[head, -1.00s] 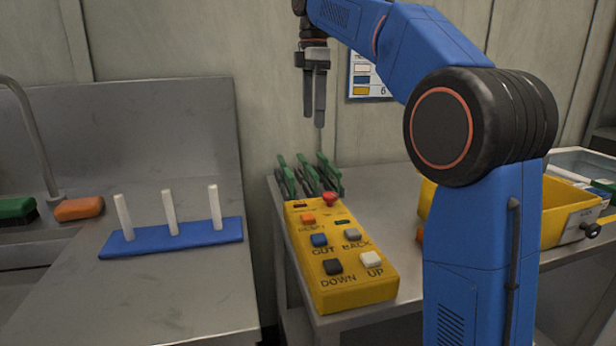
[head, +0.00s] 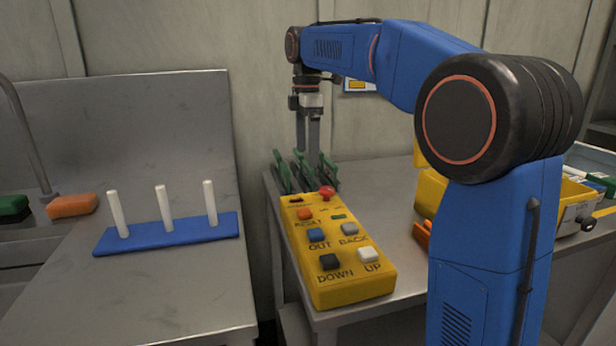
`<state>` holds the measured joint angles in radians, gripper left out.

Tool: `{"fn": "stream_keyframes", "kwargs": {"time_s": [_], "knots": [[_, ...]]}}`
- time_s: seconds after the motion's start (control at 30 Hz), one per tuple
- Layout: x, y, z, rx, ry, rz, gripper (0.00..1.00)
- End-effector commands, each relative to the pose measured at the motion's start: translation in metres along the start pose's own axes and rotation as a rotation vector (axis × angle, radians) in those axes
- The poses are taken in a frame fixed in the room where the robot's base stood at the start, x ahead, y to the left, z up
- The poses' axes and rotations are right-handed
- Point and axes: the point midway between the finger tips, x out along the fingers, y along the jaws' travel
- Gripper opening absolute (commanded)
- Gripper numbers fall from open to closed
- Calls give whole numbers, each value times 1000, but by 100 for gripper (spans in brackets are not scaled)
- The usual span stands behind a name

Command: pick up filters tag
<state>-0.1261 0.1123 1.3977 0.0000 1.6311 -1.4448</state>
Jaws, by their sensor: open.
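I cannot make out a tag marked filters. Several upright green pieces (head: 280,172) stand in a dark rack behind the yellow button box; they may be tags, but no writing on them is readable. My gripper (head: 307,158) points down right over these green pieces, its grey fingers apart. The fingertips overlap the green pieces in the picture, and I cannot tell whether they touch. Nothing is visibly held between the fingers.
The yellow button box (head: 345,287) stands on the right bench, just in front of the rack. A yellow bin (head: 560,205) is partly hidden behind my arm. On the left bench is a blue base (head: 180,233) with three white pegs.

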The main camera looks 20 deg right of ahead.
Motion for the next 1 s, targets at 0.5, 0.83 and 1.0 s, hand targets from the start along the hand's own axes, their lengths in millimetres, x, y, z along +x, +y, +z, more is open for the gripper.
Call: {"fn": "stream_keyframes", "kwargs": {"time_s": [0.5,0.83,1.0], "knots": [[51,2,4,0,0,-1,86],[53,2,4,0,0,0,72],[53,2,4,0,0,0,42]]}}
